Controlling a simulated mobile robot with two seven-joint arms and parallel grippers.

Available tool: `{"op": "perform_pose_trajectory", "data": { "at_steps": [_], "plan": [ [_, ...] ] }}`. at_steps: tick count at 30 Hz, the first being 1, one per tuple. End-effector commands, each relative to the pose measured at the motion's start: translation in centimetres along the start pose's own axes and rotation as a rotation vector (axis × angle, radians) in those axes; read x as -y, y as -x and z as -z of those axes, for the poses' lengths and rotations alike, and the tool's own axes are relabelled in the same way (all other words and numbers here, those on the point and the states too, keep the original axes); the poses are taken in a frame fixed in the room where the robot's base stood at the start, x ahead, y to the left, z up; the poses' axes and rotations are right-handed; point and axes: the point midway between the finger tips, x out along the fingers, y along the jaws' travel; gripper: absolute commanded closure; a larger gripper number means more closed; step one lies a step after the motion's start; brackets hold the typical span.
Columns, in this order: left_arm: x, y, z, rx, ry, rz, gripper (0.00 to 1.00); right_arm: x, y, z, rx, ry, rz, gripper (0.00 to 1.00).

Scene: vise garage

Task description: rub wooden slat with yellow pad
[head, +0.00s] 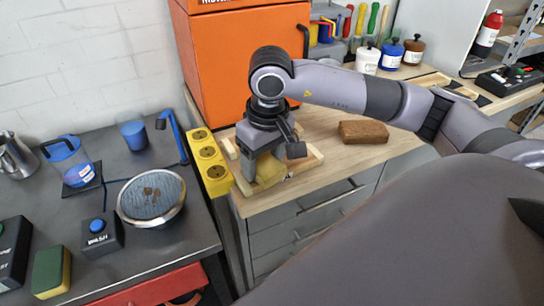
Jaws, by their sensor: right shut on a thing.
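My right gripper (268,156) points down over the wooden bench top at the centre of the head view. It is shut on a yellow pad (271,170), whose lower part shows below the fingers. Light wooden strips (304,162) lie around and beneath the pad, close to the bench's front left corner. The wooden slat seems to be among these strips, but the gripper and pad hide much of them. I cannot tell whether the pad touches the slat. My left gripper is not in view.
A brown block (363,131) lies right of the gripper on the bench. An orange cabinet (235,60) stands behind. A yellow strip with round sockets (208,153) borders the left edge. The dark left table holds a round basin (151,197) and a sponge (51,271).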

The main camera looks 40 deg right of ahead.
Motion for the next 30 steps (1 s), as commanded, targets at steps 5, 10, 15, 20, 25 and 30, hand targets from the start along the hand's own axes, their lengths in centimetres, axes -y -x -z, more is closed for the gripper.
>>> {"op": "perform_pose_trajectory", "data": {
  "at_steps": [5,10,15,20,25,30],
  "plan": [
    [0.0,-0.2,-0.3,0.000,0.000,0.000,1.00,1.4,-0.4,0.1,0.005,0.004,0.002,0.71],
    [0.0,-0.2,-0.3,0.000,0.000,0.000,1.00,1.7,-0.5,0.1,0.008,0.002,0.001,0.71],
    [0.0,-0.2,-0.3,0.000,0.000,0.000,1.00,1.7,-0.5,0.0,0.009,0.003,0.003,0.71],
    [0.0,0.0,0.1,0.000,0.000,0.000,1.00,1.7,0.1,0.1,0.010,0.004,0.003,0.71],
    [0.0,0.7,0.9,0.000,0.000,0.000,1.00,1.6,1.9,0.4,0.005,0.002,0.002,0.71],
    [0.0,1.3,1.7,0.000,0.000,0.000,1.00,1.6,3.7,0.6,0.004,0.001,0.001,0.71]
  ]
}}
